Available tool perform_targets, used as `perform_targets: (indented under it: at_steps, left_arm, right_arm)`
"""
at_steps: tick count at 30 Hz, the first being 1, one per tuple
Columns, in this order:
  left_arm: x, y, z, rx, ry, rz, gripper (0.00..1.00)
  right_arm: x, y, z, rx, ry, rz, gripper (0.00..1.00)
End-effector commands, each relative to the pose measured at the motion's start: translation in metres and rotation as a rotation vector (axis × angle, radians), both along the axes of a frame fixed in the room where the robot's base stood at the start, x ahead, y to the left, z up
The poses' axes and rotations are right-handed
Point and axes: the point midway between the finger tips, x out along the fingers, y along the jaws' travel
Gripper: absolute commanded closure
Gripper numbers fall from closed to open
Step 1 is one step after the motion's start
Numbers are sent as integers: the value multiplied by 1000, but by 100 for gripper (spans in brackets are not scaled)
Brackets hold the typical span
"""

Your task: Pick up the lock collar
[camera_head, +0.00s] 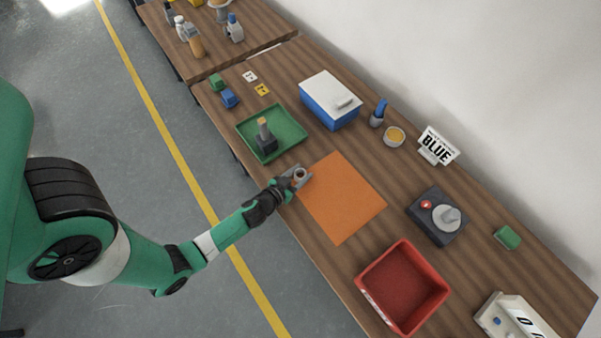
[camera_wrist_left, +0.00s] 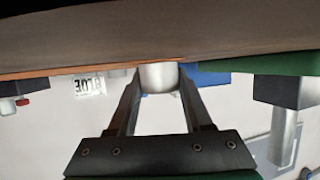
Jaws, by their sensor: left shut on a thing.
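The lock collar (camera_head: 300,173) looks like a small light grey ring at the left edge of the orange mat (camera_head: 345,199). My left gripper (camera_head: 295,179) reaches it from the left and is shut on it. In the left wrist view the collar (camera_wrist_left: 158,77) is a pale rounded piece between the two fingers, close to the wooden table surface. I cannot tell whether it still touches the surface. The fingers hide part of it. My right gripper is in neither view.
A green tray (camera_head: 292,128) holding a dark post stands just behind the gripper. A blue box (camera_head: 330,108) with a white lid stands beyond it. A red bin (camera_head: 378,268) is at the front. The orange mat is otherwise bare.

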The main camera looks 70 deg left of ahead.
Motion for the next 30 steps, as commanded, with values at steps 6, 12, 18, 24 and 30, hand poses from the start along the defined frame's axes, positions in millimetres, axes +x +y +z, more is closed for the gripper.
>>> perform_targets:
  at_steps: [6,12,18,24,30]
  left_arm:
    - [0,0,27,0,-2,0,100]
    - [-17,-24,65,1,-2,-8,100]
    - [-50,-68,96,1,2,-17,100]
    - [-70,-94,116,1,0,-13,100]
    - [-80,-105,132,-3,17,-1,100]
  right_arm:
    - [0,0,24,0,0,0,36]
    - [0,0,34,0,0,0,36]
    - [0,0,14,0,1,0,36]
    - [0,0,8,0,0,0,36]
    - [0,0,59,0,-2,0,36]
